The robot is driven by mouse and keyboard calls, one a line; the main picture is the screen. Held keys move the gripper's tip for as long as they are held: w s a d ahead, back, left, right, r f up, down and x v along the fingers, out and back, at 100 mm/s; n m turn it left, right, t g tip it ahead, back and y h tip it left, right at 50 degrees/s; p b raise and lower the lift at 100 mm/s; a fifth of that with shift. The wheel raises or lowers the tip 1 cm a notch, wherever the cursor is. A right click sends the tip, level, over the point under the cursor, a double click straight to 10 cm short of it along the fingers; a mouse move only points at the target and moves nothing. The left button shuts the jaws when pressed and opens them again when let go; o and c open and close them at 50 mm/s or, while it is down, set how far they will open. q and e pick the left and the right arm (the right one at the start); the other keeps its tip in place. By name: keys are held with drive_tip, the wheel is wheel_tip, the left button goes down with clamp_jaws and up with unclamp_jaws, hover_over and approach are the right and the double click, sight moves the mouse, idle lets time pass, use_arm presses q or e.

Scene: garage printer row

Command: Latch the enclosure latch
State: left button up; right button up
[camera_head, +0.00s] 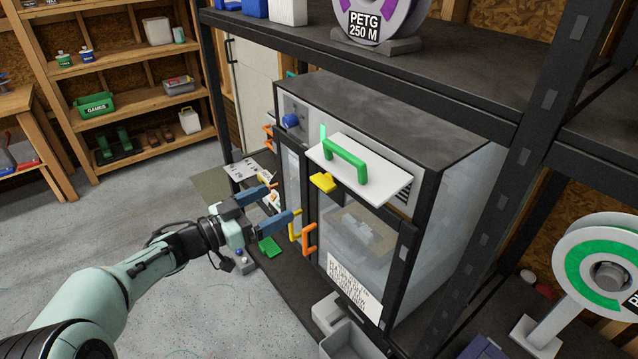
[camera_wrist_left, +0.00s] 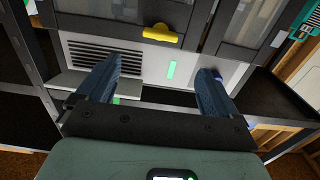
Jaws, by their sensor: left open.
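The enclosure (camera_head: 445,215) is a dark-framed cabinet with glazed doors on the shelf. A yellow latch piece (camera_head: 322,182) sits at the top of its front, just below the left part of a white flap (camera_head: 385,183) with a green handle (camera_head: 345,160). The latch also shows in the left wrist view (camera_wrist_left: 160,33), lying crosswise near the seam between the doors. My left gripper (camera_head: 284,201) is open and empty, in front of the enclosure and left of the latch, apart from it. In the wrist view its fingers (camera_wrist_left: 162,70) point toward the front panel. My right gripper is out of view.
An orange handle (camera_head: 308,239) and a yellow handle (camera_head: 294,225) stick out from the door fronts. A blue knob (camera_head: 291,121) is at the upper left of the front. A dark shelf post (camera_head: 490,210) stands at the right. A grey bin (camera_head: 350,341) sits below. The floor left is open.

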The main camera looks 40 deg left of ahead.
sight(317, 183)
use_arm(q)
drive_tip(key=p+x, duration=0.1)
drive_tip(key=x, duration=1.1)
drive_tip(key=shift+w+p, duration=0.2)
drive_tip(key=shift+p, duration=0.15)
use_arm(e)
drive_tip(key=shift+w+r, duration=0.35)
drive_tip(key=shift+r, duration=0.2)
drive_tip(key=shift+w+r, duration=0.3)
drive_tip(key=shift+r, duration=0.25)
use_arm(q)
drive_tip(key=c, duration=1)
